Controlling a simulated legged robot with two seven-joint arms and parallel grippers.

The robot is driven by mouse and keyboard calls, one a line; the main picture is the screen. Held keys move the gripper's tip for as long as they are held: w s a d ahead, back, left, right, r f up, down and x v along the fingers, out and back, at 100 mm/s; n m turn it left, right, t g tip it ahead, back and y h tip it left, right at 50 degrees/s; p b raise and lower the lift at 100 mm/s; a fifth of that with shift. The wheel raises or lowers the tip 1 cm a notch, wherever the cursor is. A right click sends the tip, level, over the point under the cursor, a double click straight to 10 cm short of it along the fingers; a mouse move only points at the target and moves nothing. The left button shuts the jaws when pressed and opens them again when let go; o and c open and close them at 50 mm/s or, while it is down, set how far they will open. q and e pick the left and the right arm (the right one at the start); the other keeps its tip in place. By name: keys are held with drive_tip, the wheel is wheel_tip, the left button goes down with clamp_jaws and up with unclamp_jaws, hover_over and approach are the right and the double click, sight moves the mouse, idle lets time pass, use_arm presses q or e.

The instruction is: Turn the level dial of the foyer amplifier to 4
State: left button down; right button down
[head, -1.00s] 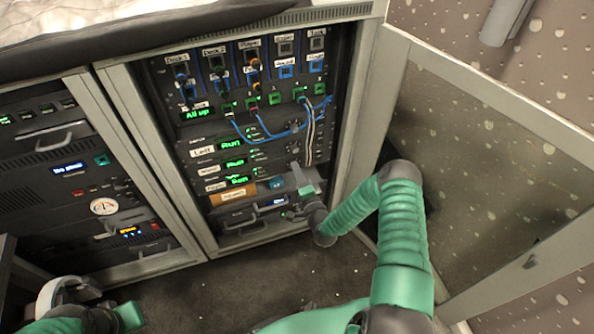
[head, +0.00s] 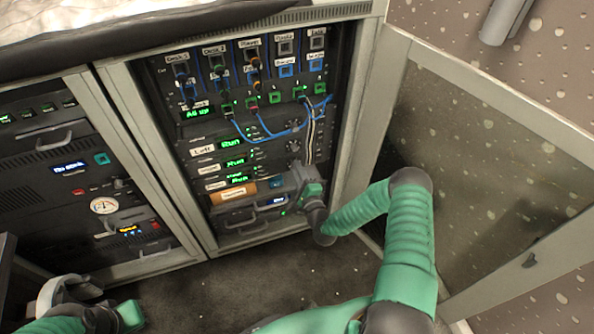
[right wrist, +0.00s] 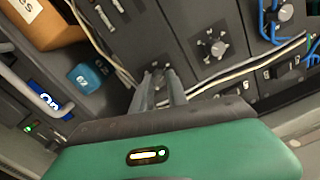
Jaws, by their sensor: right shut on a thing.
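The equipment rack holds a stack of three amplifiers with green displays. The lowest amplifier (head: 240,180) carries a small white label that I cannot read clearly. My right gripper (head: 296,172) is at the right end of this lowest amplifier. In the right wrist view its two fingers (right wrist: 165,88) are shut on a dark dial (right wrist: 157,72), mostly hidden between them. The dial's pointer and the numbers round it cannot be read. A neighbouring dial (right wrist: 212,45) with white scale marks is free.
An orange box (head: 236,192) and a teal block (right wrist: 88,77) sit just below the amplifiers. Blue patch cables (head: 280,132) and pale cables (right wrist: 240,68) hang close to the dials. The open cabinet door (head: 480,170) stands right of my right arm.

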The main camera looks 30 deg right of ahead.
drive_tip(key=shift+s+d+f, duration=0.15)
drive_tip(key=shift+d+f, duration=0.05)
drive_tip(key=shift+f, duration=0.05)
drive_tip(key=c, duration=1.5)
unclamp_jaws()
drive_tip(key=shift+o, duration=1)
drive_tip(key=p+v, duration=0.5)
drive_tip(key=v, duration=1.1)
drive_tip(key=shift+s+a, duration=0.25)
drive_tip(key=shift+s, duration=0.05)
